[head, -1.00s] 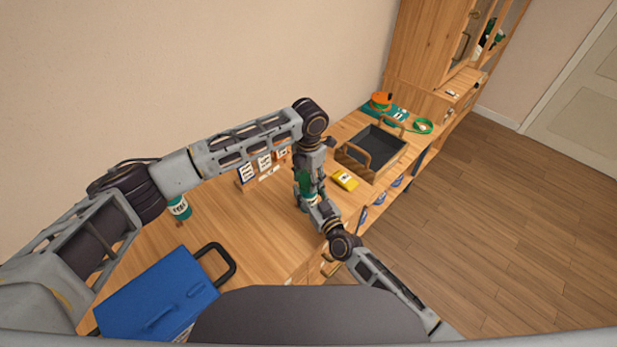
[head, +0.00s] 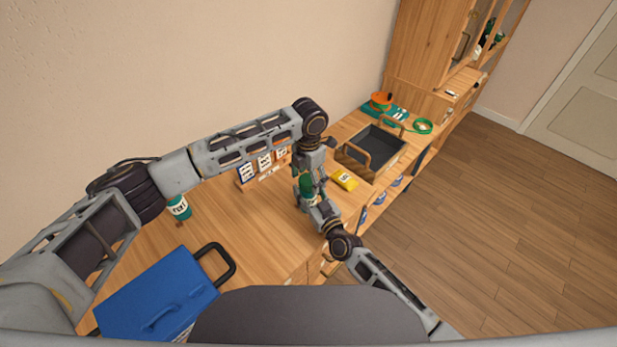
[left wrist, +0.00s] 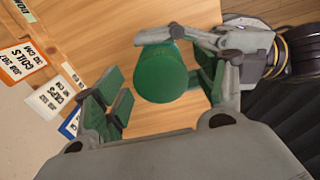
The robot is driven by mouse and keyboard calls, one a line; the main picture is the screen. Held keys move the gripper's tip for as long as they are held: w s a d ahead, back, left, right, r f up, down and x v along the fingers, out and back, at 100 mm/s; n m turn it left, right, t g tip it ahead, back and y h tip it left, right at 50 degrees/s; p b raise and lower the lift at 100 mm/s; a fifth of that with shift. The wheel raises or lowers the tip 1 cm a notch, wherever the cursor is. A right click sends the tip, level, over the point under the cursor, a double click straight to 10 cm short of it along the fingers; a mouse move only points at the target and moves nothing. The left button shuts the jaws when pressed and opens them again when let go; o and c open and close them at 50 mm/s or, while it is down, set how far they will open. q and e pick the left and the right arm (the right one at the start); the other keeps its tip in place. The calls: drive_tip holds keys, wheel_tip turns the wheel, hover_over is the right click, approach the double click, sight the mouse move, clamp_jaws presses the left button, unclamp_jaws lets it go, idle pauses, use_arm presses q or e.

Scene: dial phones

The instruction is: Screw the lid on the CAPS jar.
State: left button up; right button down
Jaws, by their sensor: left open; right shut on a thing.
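A green jar (head: 306,184) stands out over the front of the worktop, between my two grippers in the head view. My left gripper (head: 308,172) is open around the green top, from above. My right gripper (head: 318,206) is shut on the jar lower down; in the left wrist view it comes in from the upper right.
Another green jar with a white label (head: 179,208) stands at left. A blue case (head: 160,295) lies front left. Label cards (head: 264,166) stand at the back, also in the left wrist view (left wrist: 48,98). A yellow item (head: 345,180) and a dark tray (head: 378,148) lie right.

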use_arm(q)
drive_tip(key=shift+r, duration=2.2)
drive_tip(key=shift+c, duration=0.4)
